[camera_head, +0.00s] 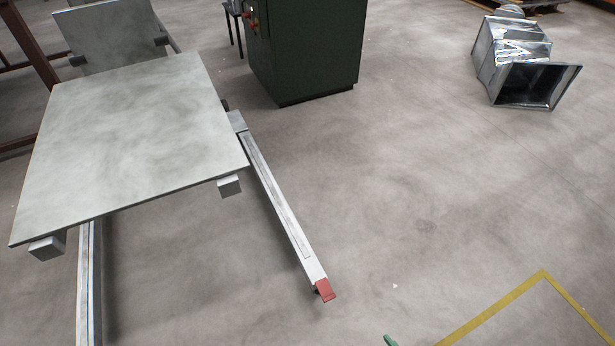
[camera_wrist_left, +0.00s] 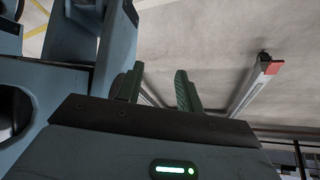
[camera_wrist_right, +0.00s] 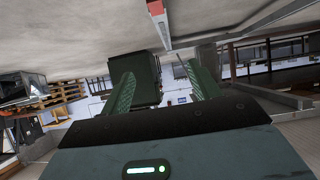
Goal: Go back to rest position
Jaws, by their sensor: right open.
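My left gripper (camera_wrist_left: 160,69) shows in the left wrist view with its two green fingers apart and nothing between them. My right gripper (camera_wrist_right: 159,69) shows in the right wrist view, open and empty, its green fingers wide apart. In the head view only a small green tip shows at the bottom edge, right of centre; I cannot tell for sure which gripper it belongs to. Neither gripper touches any object that I can see.
A large grey sheet (camera_head: 135,135) lies on a machine with a pale rail (camera_head: 280,205) ending in a red cap (camera_head: 325,290). A dark green cabinet (camera_head: 305,50) stands behind. A shiny metal duct (camera_head: 512,65) lies far right. The floor between is clear, with yellow lines (camera_head: 490,312).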

